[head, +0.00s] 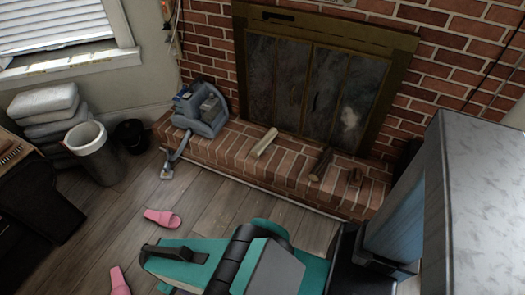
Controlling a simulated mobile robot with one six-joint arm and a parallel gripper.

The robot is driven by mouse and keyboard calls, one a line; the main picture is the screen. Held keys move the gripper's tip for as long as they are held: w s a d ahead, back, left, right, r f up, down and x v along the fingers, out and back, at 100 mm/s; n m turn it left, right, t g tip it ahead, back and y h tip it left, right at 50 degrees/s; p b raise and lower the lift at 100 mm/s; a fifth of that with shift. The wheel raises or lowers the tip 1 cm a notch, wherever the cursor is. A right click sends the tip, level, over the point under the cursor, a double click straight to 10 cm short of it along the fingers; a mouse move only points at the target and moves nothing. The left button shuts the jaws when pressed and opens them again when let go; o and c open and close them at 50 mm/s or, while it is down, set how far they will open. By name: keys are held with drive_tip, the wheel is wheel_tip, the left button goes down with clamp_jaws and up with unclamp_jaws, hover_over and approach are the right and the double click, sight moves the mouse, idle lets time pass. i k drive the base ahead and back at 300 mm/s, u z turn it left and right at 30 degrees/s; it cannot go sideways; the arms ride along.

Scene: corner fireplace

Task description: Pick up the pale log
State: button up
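The pale log (265,142) lies on the raised brick hearth in front of the fireplace doors, tilted diagonally in the picture. Nothing covers it. A darker brown log (321,163) lies to its right on the same hearth. My teal and black arm parts fill the bottom middle of the picture, well short of the hearth and apart from the log. I cannot make out the fingers of my gripper among them, nor whether it holds anything.
A blue-grey vacuum cleaner (203,110) stands left of the pale log, its nozzle on the floor. The brick hearth (225,150) makes a raised edge. Pink slippers (162,218) lie on the wooden floor. A bin (96,150) and bucket (131,136) stand left. Floor before the hearth is mostly clear.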

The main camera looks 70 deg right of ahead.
sight(262, 144)
drive_tip(key=z, duration=0.15)
drive_tip(key=i, duration=1.15)
drive_tip(key=u, duration=0.05)
